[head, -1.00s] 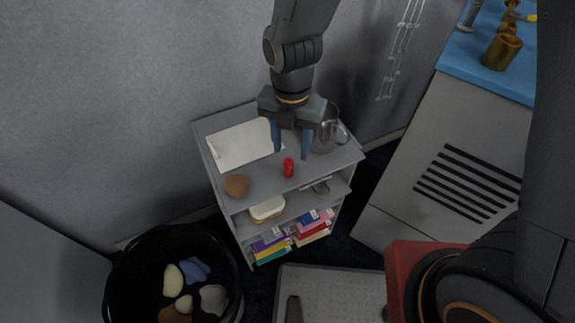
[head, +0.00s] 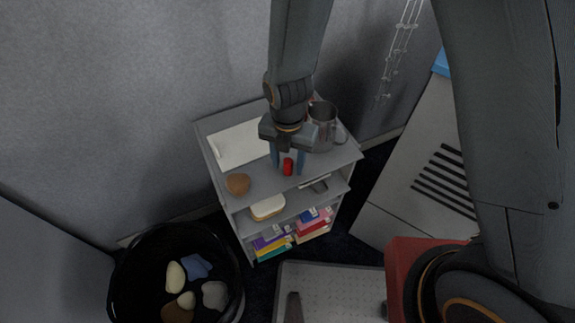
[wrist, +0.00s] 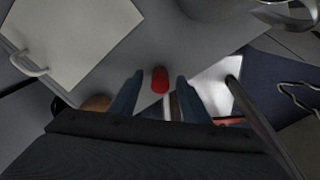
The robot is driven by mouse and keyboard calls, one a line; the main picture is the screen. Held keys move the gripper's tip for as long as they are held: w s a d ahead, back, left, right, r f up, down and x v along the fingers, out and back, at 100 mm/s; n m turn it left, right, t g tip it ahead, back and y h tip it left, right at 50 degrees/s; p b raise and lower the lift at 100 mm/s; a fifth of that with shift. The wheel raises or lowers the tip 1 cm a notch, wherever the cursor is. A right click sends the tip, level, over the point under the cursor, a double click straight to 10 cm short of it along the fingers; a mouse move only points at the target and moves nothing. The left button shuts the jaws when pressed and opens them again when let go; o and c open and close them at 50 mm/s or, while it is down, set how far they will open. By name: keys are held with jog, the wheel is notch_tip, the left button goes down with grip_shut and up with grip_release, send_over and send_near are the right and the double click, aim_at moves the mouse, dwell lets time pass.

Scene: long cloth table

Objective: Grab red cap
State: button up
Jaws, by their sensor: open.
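The red cap (head: 288,166) is a small red cylinder on the top shelf of a grey cart, near its front edge. In the wrist view the red cap (wrist: 160,79) shows between my two blue fingers, with a gap on each side. My gripper (head: 288,170) is open above the cart top, its fingertips at either side of the cap in the head view. In the wrist view my gripper (wrist: 155,78) is empty. I cannot tell exactly how high the fingertips are above the shelf.
Lower shelves hold a bread-like item (head: 268,207) and colored boxes (head: 312,226). A black basket (head: 125,275) stands lower left.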

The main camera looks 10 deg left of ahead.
jog(key=shift+c, duration=0.3)
grip_shut()
jog(key=shift+r, duration=0.15)
